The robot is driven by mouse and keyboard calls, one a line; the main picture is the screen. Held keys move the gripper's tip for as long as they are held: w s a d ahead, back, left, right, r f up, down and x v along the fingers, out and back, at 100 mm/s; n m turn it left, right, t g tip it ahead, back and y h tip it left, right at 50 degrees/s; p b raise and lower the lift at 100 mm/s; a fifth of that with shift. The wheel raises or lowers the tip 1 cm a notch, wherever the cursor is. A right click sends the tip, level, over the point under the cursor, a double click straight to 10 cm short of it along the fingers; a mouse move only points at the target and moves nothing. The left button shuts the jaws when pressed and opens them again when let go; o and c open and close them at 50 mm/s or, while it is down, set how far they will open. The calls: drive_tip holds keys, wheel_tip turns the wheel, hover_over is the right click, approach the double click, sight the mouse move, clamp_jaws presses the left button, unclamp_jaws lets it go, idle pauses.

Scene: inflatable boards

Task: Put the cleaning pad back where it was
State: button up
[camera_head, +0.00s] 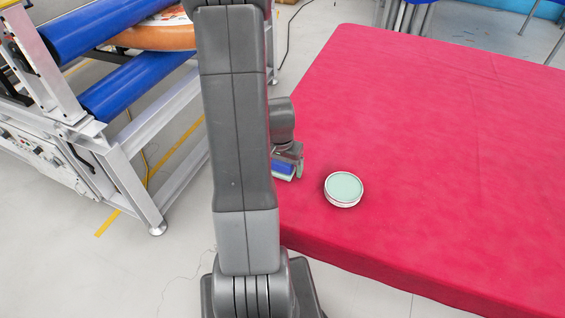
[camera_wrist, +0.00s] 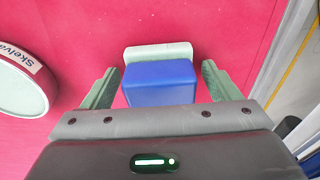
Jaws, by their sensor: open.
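The cleaning pad (camera_wrist: 160,84) is a blue block with a pale green-white layer on its far side. In the wrist view it lies between the two green fingers of my gripper (camera_wrist: 160,79), with a gap on each side. In the head view the pad (camera_head: 284,168) shows blue at the left edge of the red table, partly hidden by my arm. My gripper (camera_head: 289,158) is there too, low over the pad. The jaws are open, on either side of the pad and not closed on it.
A round tin (camera_head: 344,188) with a pale green top stands on the red table (camera_head: 430,170), right of my gripper; it also shows at the left of the wrist view (camera_wrist: 20,82). The table's right side is clear. A roller frame (camera_head: 120,165) stands on the floor at left.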

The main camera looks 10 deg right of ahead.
sight(281, 164)
wheel_tip(281, 164, up, 12)
drive_tip(key=s, duration=0.1)
drive_tip(key=shift+a, duration=0.4)
drive_tip(key=shift+s+r, duration=0.1)
idle(1.4)
